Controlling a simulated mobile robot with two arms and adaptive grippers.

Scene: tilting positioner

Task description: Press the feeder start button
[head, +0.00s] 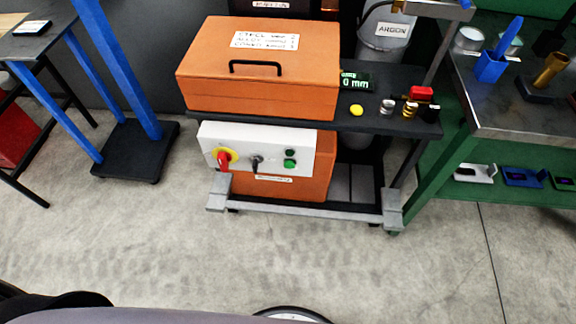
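A white control panel (270,142) is on the front of the cart below the orange box. It carries a red rotary handle on a yellow disc (224,158), a black selector switch (257,162) and two small green buttons, one above the other. The lower green button (290,163) is the brighter one; the upper green button (291,153) looks darker. Their labels are too small to read, so I cannot tell which control is the feeder start button. Neither of my grippers is in view.
An orange lidded box (205,72) with a black handle stands on the cart's dark top. A yellow round piece (357,110) and several small parts lie right of it. A green workbench (500,110) stands right, a blue-framed stand (120,80) left. The floor in front is clear.

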